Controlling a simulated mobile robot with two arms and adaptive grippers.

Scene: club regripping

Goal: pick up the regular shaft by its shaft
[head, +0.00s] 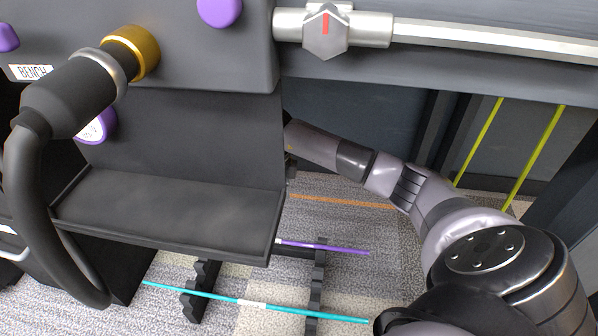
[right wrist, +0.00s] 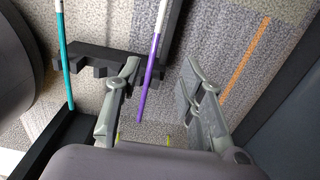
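Two thin shafts are low down near the floor: a purple one (head: 330,247) with a white end section and a longer teal one (head: 205,294) with a white band. No label shows which is the regular shaft. In the right wrist view the purple shaft (right wrist: 152,68) runs between the fingers of my right gripper (right wrist: 158,82), which is open and empty. I cannot tell the depth between fingers and shaft. The teal shaft (right wrist: 65,60) lies left of the fingers there. In the head view the right gripper is mostly hidden behind the bench machine. My left gripper is not in view.
Dark notched racks (head: 200,292) are at the shafts; one rack (right wrist: 105,62) is close to the left finger. The grey bench machine (head: 190,215) stands to the left. A thin orange strip (head: 340,201) lies beyond. Yellow rods (head: 478,143) stand at right.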

